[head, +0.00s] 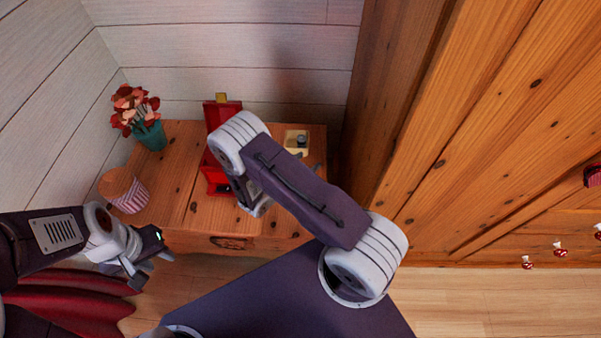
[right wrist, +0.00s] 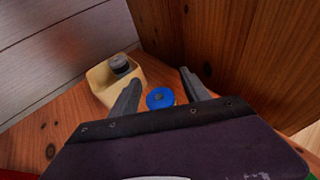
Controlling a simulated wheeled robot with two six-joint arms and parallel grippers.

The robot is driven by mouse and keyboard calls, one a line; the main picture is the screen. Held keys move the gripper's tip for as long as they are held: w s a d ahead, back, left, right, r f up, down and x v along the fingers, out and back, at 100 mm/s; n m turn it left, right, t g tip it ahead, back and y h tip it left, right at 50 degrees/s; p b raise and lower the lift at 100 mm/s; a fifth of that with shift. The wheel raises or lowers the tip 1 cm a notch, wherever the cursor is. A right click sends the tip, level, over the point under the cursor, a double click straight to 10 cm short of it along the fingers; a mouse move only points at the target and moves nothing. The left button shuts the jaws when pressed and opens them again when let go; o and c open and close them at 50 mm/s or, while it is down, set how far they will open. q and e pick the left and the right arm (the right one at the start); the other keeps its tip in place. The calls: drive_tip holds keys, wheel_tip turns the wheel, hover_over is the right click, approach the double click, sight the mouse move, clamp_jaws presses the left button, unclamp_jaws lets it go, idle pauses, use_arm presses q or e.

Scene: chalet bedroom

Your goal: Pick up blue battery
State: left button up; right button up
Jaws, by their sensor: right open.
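The blue battery (right wrist: 160,98) shows in the right wrist view as a round blue top with a darker centre, on the wooden cabinet top. My right gripper (right wrist: 160,77) is open, with one finger on each side of the battery in that view; I cannot tell whether either touches it. In the head view my right arm hides the battery and most of that gripper. My left gripper (head: 153,268) is open and empty, low at the left, in front of the cabinet.
A pale yellow container (head: 297,141) with a dark cap stands close left of the battery in the right wrist view (right wrist: 101,82). The wooden cabinet (head: 181,178) also holds a red object (head: 217,175), a flower pot (head: 152,136) and a striped cup (head: 131,197). A wooden wall rises at right.

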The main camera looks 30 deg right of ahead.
clamp_jaws()
drive_tip(key=shift+r, duration=0.1)
drive_tip(key=r+p, duration=0.1)
drive_tip(key=r, duration=0.1)
drive_tip(key=r+p, duration=0.1)
drive_tip(key=r, duration=0.2)
drive_tip(key=shift+s+p, duration=0.2)
drive_tip(key=shift+p, duration=0.2)
drive_tip(key=s+d+r+p, duration=0.3)
drive_tip(key=s+r, duration=0.3)
drive_tip(key=s, duration=0.4)
drive_tip(key=shift+s+d, duration=0.3)
drive_tip(key=shift+d, duration=0.25)
